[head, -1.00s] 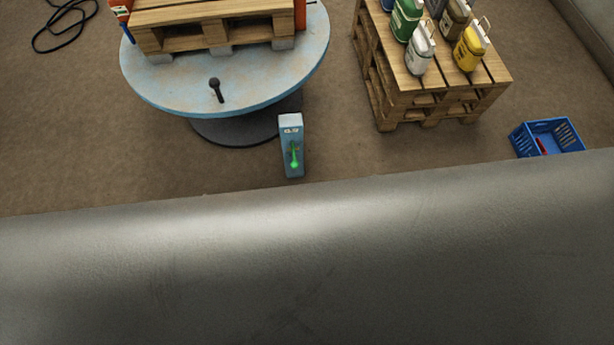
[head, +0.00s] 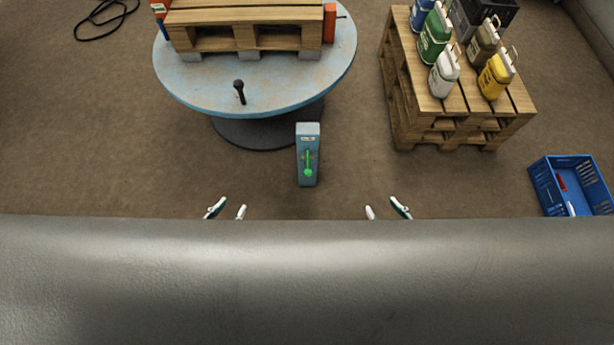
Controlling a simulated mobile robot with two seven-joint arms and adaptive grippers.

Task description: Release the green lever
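The green lever (head: 308,165) is on the front face of a small blue-grey post (head: 308,134) that stands on the floor in front of the round table. Its round green end points down. My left gripper (head: 226,210) shows only its two fingertips, which stand apart with nothing between them, left of and nearer than the post. My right gripper (head: 386,210) likewise shows two separated fingertips, right of and nearer than the post. Neither touches the post or the lever. The rest of both grippers is hidden behind the grey surface in the foreground.
A round blue turntable (head: 196,95) bears a wooden pallet (head: 245,14) and has a dark upright handle (head: 239,90). Stacked pallets (head: 440,125) with several jugs stand at right. A blue crate (head: 545,187) is further right. A black cable (head: 98,20) lies at far left. Floor around the post is clear.

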